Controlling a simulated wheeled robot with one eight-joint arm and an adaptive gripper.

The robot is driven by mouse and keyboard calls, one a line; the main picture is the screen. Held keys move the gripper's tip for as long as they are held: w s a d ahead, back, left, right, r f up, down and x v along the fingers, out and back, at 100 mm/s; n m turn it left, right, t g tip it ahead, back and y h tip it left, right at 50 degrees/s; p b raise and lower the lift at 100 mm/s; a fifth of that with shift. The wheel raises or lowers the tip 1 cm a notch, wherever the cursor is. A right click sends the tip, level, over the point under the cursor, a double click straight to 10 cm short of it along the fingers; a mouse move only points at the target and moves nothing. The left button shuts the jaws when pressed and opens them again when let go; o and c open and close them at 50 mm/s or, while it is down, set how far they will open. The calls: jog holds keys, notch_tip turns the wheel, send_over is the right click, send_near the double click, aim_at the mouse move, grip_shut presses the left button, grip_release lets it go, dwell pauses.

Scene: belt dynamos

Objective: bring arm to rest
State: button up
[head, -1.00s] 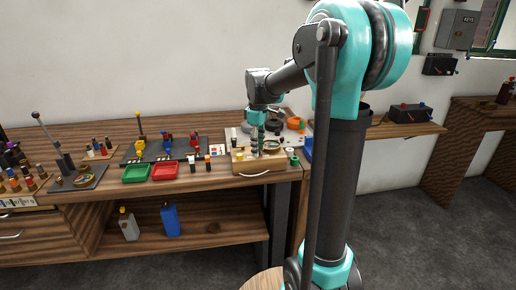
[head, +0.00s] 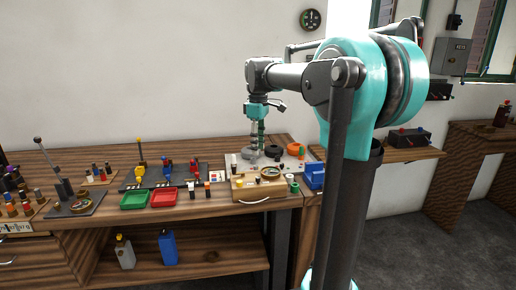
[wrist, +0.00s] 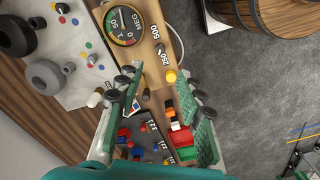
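My gripper (head: 257,152) hangs from my raised arm at the back right of the workbench (head: 100,225), pointing down. In the head view it is above the wooden meter box (head: 278,187) and the pale board (head: 232,160) behind it. In the wrist view the two green fingers of my gripper (wrist: 166,98) are spread well apart with nothing between them. The meter box (wrist: 153,50) with its round gauge (wrist: 125,25) shows beyond the fingertips, apart from them.
A green tray (head: 134,200), a red tray (head: 163,197) and several small coloured parts stand on the bench to the left. A blue bin (head: 315,176) is at the bench's right end. Two bottles stand on the lower shelf. The air above the bench is clear.

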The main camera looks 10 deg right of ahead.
jog(key=s+d+f+m+t, duration=0.2)
jog(key=s+f+m, duration=0.4)
jog(key=s+f, duration=0.5)
jog(key=s+d+f+m+t, duration=0.2)
jog(key=s+f+m, duration=0.3)
jog(key=s+f, duration=0.7)
notch_tip(320, 180, down, 4)
jog(key=shift+d+f+m, duration=0.1)
jog(key=shift+d+m, duration=0.05)
jog(key=shift+m, duration=0.25)
jog(key=shift+w, duration=0.1)
